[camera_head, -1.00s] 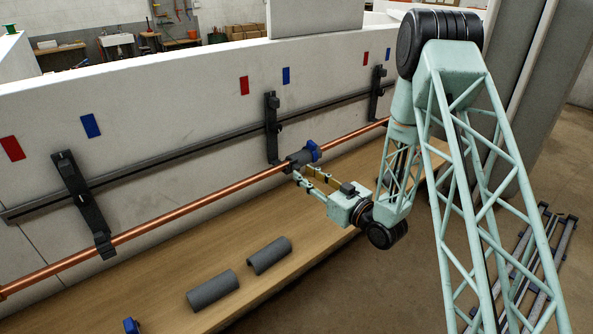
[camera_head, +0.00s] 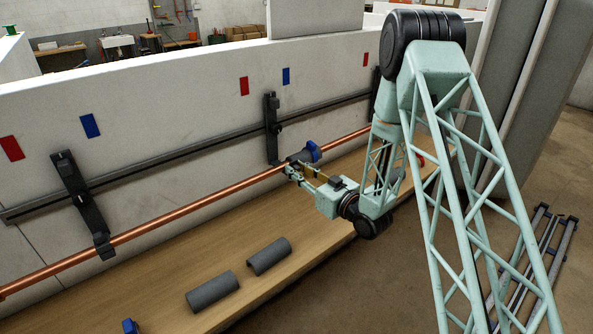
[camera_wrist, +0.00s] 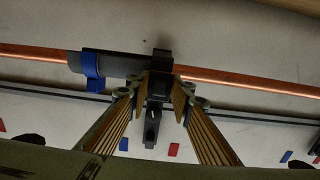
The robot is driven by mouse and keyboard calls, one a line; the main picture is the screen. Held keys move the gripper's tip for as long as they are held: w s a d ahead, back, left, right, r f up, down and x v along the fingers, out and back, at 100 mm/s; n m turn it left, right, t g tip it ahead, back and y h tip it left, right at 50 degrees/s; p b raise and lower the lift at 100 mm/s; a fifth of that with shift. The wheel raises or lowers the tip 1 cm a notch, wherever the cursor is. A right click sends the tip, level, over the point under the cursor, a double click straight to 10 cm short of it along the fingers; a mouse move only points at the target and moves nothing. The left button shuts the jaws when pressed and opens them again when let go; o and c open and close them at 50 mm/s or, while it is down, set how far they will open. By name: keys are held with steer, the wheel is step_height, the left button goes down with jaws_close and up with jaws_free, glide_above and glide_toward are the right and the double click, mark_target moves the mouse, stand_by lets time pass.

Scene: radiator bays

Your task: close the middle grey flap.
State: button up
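Three dark grey brackets stand along the wall rail: the left one (camera_head: 83,205), the middle one (camera_head: 271,128) and a right one partly hidden by my arm. The middle bracket's lower part meets the copper pipe (camera_head: 190,212). A dark grey sleeve with a blue strap (camera_head: 313,152) sits on the pipe beside it. My gripper (camera_head: 297,172) is at the foot of this bracket. In the wrist view its two fingers (camera_wrist: 160,88) stand apart, with the dark bracket or its flap (camera_wrist: 154,118) between or behind them. I cannot tell whether they touch it.
Two grey half-sleeves (camera_head: 212,291) lie on the wooden bench (camera_head: 150,290), with a blue clip (camera_head: 130,326) near its front. The wall panel (camera_head: 190,110) rises behind the pipe. Red and blue markers sit above the brackets. The bench between left bracket and gripper is mostly clear.

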steer(key=shift+c, duration=0.8)
steer(key=shift+r+p, duration=0.2)
steer(key=shift+p, duration=0.15)
steer(key=shift+a+r+g+h+p, duration=0.1)
steer(key=shift+r+g+h+p, duration=0.05)
steer(key=shift+g+h+p, duration=0.2)
steer(key=shift+w+a+r+g+h+p, duration=0.2)
steer(key=shift+r+g+h+p, duration=0.2)
steer(key=shift+g+h+p, duration=0.8)
steer(key=shift+y+p, duration=0.25)
steer(key=shift+p, duration=0.95)
